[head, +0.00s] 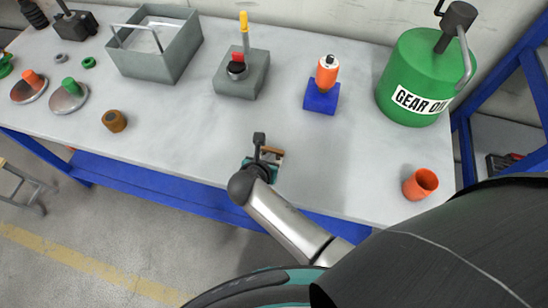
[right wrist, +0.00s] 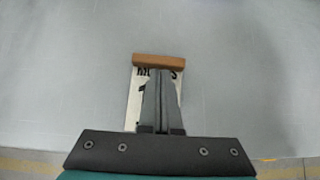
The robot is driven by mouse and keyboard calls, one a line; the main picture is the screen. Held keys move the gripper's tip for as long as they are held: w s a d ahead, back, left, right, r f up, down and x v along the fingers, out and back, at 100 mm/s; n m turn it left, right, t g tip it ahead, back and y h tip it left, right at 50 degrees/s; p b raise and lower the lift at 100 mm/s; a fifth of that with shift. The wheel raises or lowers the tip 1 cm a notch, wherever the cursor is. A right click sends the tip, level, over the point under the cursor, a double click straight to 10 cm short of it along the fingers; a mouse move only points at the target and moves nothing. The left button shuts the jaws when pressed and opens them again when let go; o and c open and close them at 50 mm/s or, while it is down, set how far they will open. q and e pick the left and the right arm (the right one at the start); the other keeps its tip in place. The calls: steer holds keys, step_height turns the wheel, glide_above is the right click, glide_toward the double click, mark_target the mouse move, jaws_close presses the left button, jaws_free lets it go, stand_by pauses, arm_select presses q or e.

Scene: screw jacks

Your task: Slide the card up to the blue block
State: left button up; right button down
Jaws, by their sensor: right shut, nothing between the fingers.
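The blue block (head: 321,96) stands on the right half of the table with an orange and white bottle-like piece (head: 327,72) on top. The card (right wrist: 133,108) is whitish with dark lettering and has a brown strip (right wrist: 158,62) along its far end. In the head view the card's brown end (head: 273,152) shows near the table's front edge, partly hidden by my right gripper (head: 259,140). In the right wrist view the gripper (right wrist: 160,76) is shut and empty over the card, its tips just short of the brown strip. I cannot tell whether they touch the card.
Clear table lies between the card and the blue block. A grey block (head: 240,82) with a red and yellow piece stands left of the blue block. An orange cup (head: 420,184) and a green gear oil can (head: 408,75) stand at right. A grey bin (head: 180,60) is back left.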

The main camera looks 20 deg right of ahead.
arm_select(q)
steer(key=shift+a, duration=0.4)
arm_select(e)
steer(key=shift+w, duration=0.1)
steer(key=w+d, duration=0.1)
steer(key=w, duration=0.1)
steer(key=w+d+p, duration=0.1)
steer(key=w, duration=0.1)
steer(key=w+d+p, duration=0.1)
steer(key=w+d, duration=0.1)
steer(key=shift+d+r, duration=0.1)
steer(key=w+d, duration=0.1)
steer(key=w, duration=0.1)
steer(key=w+d, duration=0.2)
steer(key=w+d+b, duration=0.1)
steer(key=w+d, duration=0.1)
steer(key=w, duration=0.1)
steer(key=shift+w, duration=0.1)
arm_select(q)
steer(key=shift+r, duration=0.45)
